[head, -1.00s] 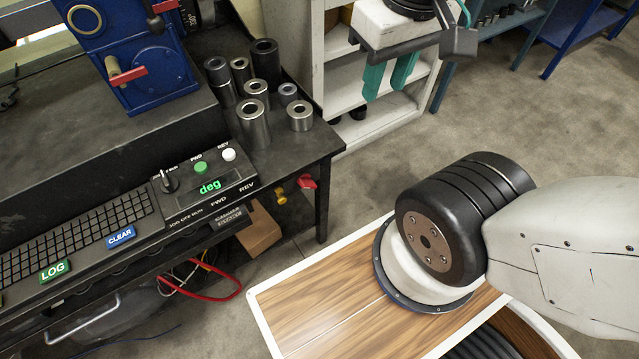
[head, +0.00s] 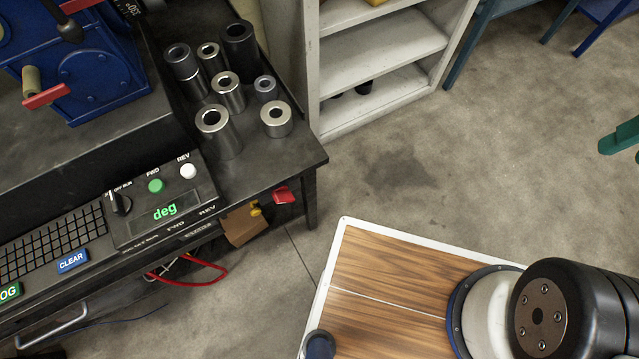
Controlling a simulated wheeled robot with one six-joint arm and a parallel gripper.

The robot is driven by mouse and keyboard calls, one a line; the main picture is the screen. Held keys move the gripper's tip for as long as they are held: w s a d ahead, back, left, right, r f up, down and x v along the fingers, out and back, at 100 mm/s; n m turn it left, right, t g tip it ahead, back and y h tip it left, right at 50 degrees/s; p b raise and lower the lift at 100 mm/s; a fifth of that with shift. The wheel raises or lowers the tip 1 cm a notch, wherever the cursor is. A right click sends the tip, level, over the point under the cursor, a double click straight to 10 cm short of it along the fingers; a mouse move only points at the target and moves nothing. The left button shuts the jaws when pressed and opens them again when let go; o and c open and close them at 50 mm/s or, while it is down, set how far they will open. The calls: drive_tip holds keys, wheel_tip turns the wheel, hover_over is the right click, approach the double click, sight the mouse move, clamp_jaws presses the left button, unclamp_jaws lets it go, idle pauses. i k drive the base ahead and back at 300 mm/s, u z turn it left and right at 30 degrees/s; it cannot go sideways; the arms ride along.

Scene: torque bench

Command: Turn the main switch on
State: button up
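A control panel on the bench holds a black rotary knob (head: 120,203) with OFF and RUN lettering, beside a green FWD button (head: 156,186) and a white REV button (head: 188,171). Its display (head: 165,211) reads "deg" in green. A red part (head: 284,195) sits at the bench's front side near the right corner; I cannot tell which of these is the main switch. Only green fingers of my gripper (head: 620,138) show, cut off by the right edge, far from the panel. Their opening is unclear.
Several metal sockets (head: 228,90) stand on the bench's right end. A blue machine (head: 85,75) with a red handle is at the upper left. White shelves (head: 385,55) stand behind. Floor is clear between bench and gripper. A red cable (head: 205,273) hangs below the bench.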

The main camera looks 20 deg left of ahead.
sight(281, 196)
drive_tip(key=z, duration=0.05)
drive_tip(key=k, duration=1.1)
drive_tip(key=u, duration=2.05)
